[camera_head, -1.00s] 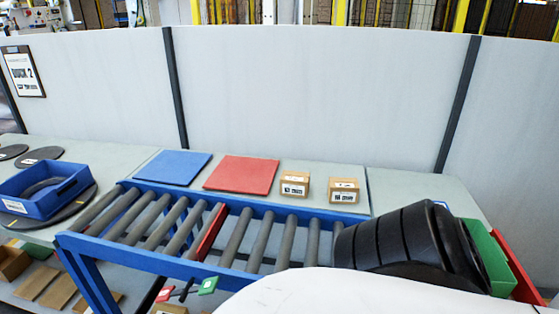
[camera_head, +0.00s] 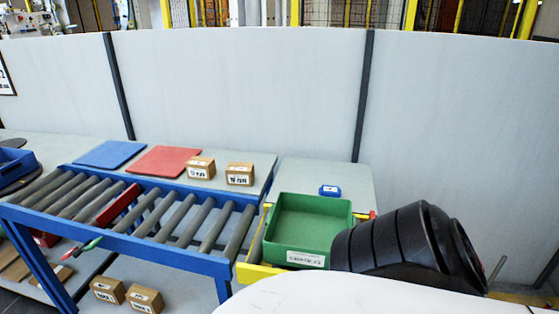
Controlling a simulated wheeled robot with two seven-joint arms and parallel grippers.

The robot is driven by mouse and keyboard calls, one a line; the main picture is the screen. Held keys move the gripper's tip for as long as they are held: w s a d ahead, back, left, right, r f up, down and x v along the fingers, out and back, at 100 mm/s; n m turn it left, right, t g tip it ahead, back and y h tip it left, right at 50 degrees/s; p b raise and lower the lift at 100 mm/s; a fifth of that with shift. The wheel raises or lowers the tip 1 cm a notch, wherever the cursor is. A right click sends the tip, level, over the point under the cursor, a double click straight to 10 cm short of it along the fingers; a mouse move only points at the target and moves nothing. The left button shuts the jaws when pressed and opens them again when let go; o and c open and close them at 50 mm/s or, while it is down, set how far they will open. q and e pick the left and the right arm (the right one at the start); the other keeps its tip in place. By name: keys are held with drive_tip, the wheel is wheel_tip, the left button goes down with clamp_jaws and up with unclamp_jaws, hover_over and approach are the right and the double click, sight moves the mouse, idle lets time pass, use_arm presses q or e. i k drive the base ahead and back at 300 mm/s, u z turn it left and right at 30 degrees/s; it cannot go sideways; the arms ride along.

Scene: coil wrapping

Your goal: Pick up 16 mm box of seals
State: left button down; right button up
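Two small brown cardboard boxes stand side by side on the grey table behind the roller conveyor. The left box (camera_head: 200,168) is by the right edge of the red mat, and the right box (camera_head: 240,174) is a little apart from it. Both have white front labels with dark print too blurred to read surely, so I cannot tell which is the 16 mm one. Two more cardboard boxes, a left one (camera_head: 108,291) and a right one (camera_head: 145,298), sit low under the conveyor. Neither of my grippers shows; a black ribbed part of mine fills the lower right.
The blue-framed roller conveyor (camera_head: 130,230) runs in front of the boxes. A green bin (camera_head: 312,222) stands to its right in a yellow frame, with a small blue box (camera_head: 330,190) behind it. Blue (camera_head: 110,153) and red (camera_head: 163,160) mats lie left. A grey partition (camera_head: 240,90) stands behind.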

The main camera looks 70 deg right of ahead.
sight(236, 174)
drive_tip(key=u, duration=0.05)
drive_tip(key=k, duration=0.2)
drive_tip(key=z, duration=1.05)
